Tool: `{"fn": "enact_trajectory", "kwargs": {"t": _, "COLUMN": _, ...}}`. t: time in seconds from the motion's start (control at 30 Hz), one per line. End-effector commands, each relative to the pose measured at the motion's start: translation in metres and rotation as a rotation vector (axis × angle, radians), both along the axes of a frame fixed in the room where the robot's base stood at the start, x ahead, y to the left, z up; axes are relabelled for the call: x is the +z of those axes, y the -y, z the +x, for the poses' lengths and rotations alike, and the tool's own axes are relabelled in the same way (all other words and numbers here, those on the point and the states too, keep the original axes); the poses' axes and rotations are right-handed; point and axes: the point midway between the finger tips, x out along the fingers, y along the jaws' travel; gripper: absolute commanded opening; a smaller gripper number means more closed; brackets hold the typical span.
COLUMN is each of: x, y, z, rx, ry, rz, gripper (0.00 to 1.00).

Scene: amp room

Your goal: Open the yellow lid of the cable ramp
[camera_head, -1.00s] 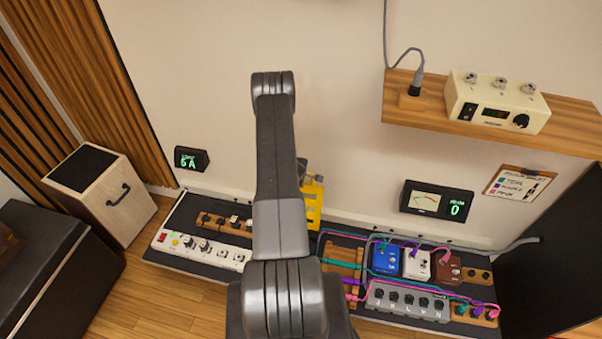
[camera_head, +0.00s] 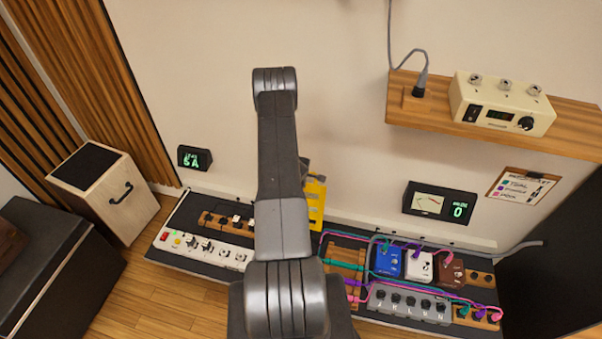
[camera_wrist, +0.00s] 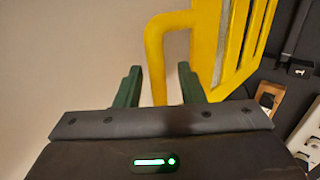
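The yellow lid (camera_wrist: 236,45) of the cable ramp, with slots, fills the upper right of the wrist view. Its yellow bar handle (camera_wrist: 155,62) bends out to the left and runs down between my fingers. My gripper (camera_wrist: 158,84) has two green fingers spread apart, one each side of the handle, with gaps visible; the handle's lower end is hidden behind the gripper body. In the head view, part of the yellow lid (camera_head: 316,203) shows right of my arm, standing up near the wall. My arm hides the rest of the ramp and most of the gripper.
A pedalboard with a white switch strip (camera_head: 200,248) lies left of my arm. Another with a blue pedal (camera_head: 387,261) and coloured cables lies right. A wooden shelf (camera_head: 570,128) bearing a cream box (camera_head: 500,103) juts from the wall at upper right.

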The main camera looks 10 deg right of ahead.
Motion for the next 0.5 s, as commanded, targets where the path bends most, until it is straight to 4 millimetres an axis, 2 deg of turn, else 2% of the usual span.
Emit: {"fn": "enact_trajectory", "kwargs": {"t": 0.5, "x": 0.077, "y": -0.023, "z": -0.06, "rx": 0.002, "ry": 0.0, "rz": 0.001, "gripper": 0.35}}
